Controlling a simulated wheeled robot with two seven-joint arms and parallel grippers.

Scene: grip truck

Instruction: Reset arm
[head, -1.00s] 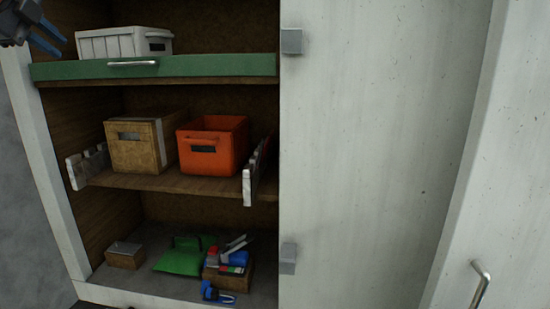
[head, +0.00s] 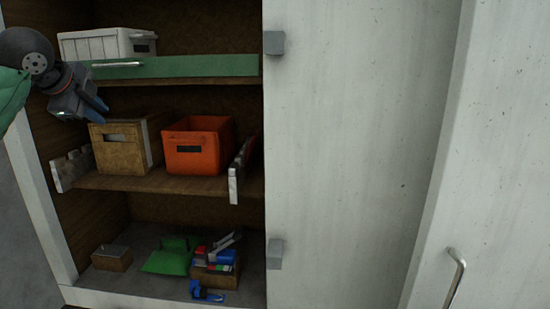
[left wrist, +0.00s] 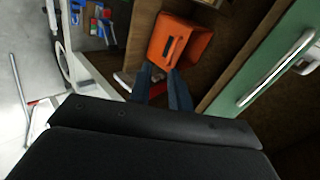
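My left gripper (head: 95,107) hangs in front of the cabinet's left side, below the green drawer front (head: 185,67) and above the brown box (head: 118,155). Its two blue fingers show apart with nothing between them in the left wrist view (left wrist: 164,85). There the fingers point toward the orange bin (left wrist: 180,42), with the green drawer front (left wrist: 262,62) and its metal handle (left wrist: 275,70) to the right. My right gripper is in neither view.
The orange bin (head: 198,148) sits on the middle shelf (head: 150,183). A white crate (head: 92,45) stands above the green front. A small box (head: 112,259), green item (head: 168,262) and tools (head: 215,258) lie at the bottom. A white door (head: 345,150) fills the right.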

